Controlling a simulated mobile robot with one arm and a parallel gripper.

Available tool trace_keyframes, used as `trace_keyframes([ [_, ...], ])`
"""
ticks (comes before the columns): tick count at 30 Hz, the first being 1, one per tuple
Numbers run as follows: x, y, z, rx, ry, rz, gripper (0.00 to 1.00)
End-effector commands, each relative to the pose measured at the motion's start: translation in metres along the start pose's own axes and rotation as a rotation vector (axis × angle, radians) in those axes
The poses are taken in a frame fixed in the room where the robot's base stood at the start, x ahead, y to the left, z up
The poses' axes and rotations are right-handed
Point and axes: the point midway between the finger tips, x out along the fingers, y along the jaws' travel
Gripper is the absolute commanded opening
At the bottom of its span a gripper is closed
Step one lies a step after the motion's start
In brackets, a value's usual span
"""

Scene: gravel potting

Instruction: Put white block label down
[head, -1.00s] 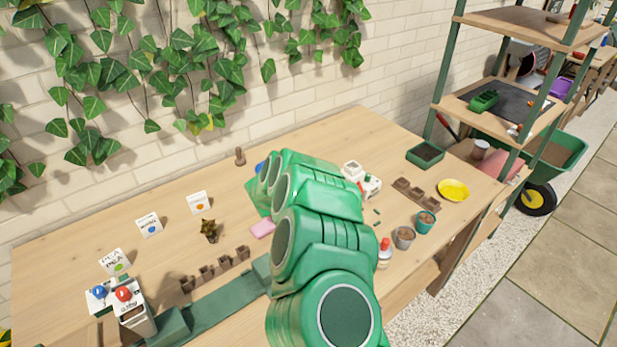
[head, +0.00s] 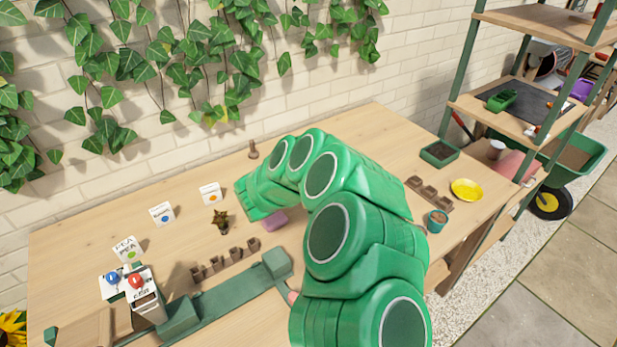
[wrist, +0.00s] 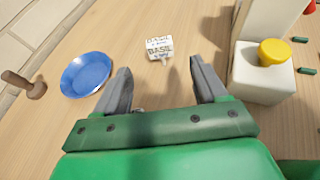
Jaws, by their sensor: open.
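A white block label (wrist: 159,47) with the word BASIL on it shows in the wrist view. It stands upright on the wooden table just beyond the fingertips, near the line midway between them. My gripper (wrist: 160,68) is open, with one finger on each side and nothing held between them. In the head view my green arm hides the basil label and the fingers.
A blue dish (wrist: 86,74) lies left of my fingers, beside a wooden dibber (wrist: 24,86). A white container with a yellow cap (wrist: 263,70) stands close at right. A pink block (head: 274,219) and small plant (head: 220,222) are on the table.

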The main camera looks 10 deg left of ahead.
Motion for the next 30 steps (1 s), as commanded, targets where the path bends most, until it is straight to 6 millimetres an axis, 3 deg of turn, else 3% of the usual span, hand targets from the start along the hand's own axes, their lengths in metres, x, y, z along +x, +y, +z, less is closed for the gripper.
trace_keyframes([
  [11, -0.006, 0.001, 0.0, -0.004, 0.003, 0.005, 0.72],
  [16, -0.011, 0.017, 0.015, -0.054, 0.033, 0.086, 0.72],
  [24, -0.05, 0.066, 0.084, -0.303, 0.052, 0.419, 0.72],
  [30, -0.096, 0.08, 0.133, -0.551, -0.017, 0.664, 0.72],
])
